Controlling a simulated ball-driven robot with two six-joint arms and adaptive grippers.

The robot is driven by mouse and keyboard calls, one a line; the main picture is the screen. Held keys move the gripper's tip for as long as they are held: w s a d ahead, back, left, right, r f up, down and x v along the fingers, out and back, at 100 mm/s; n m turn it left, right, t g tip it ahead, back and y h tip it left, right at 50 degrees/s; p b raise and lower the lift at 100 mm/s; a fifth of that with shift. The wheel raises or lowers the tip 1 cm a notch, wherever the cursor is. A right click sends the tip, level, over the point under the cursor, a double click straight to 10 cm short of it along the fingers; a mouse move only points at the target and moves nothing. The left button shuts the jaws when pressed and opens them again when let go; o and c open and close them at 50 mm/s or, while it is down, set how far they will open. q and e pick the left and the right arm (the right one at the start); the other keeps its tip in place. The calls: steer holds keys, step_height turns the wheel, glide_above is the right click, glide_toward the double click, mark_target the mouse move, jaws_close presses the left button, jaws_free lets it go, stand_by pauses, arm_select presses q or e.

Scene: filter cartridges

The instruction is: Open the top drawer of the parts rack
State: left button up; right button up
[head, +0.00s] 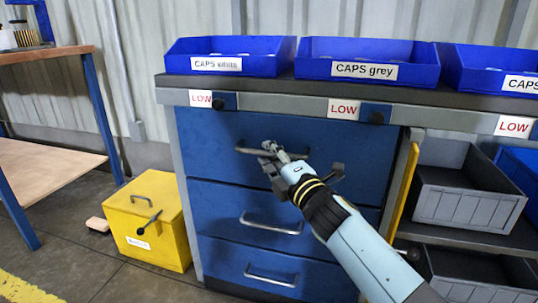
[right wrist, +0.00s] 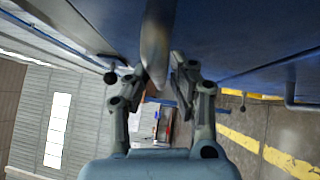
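The top drawer (head: 205,135) of the blue parts rack is flush with the rack front and looks closed. Its metal bar handle (head: 244,150) runs across the drawer front. My right gripper (head: 272,150) is at the middle of this handle and hides part of it. My left gripper is not in view.
Two lower drawers have handles (head: 270,224) (head: 271,277) below. Blue bins (head: 230,66) (head: 366,73) stand on the rack top (head: 460,97). A yellow box (head: 150,225) sits on the floor at left. A yellow-edged panel (head: 405,190) and grey bins (head: 465,195) are at right.

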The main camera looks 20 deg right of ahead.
steer(key=shift+w+a, duration=0.1)
steer(key=shift+w, duration=0.4)
steer(key=shift+c, duration=0.3)
jaws_close()
steer(key=shift+r, duration=0.1)
